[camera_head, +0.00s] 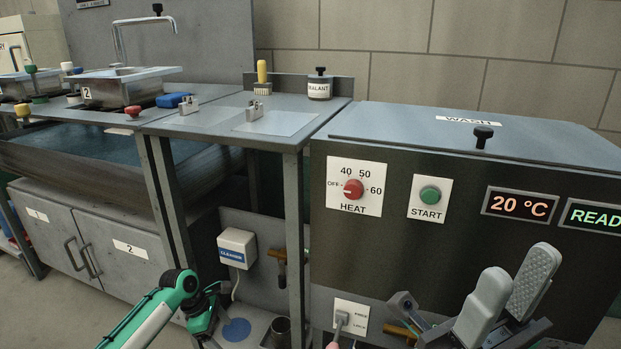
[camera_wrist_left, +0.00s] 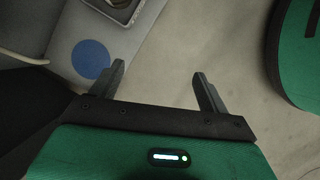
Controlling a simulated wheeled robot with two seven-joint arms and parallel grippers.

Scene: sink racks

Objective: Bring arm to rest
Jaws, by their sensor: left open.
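My right gripper (camera_head: 508,292) shows at the lower right of the head view, in front of the washer. Its two pale grey fingers stand up with a narrow gap at the tips, and I see nothing between them. My left arm comes in from the lower left. Its gripper is small and partly hidden there, low in front of the bench frame. In the left wrist view my left gripper (camera_wrist_left: 160,82) is open, with its two dark fingers well apart and empty above the floor.
The washer (camera_head: 419,262) has a red heat knob (camera_head: 353,189), a green start button (camera_head: 430,195) and a display reading 20 °C. A sink bench with blue water stands left. A blue disc (camera_wrist_left: 91,59) lies on a grey plate near my left gripper. The floor beside it is clear.

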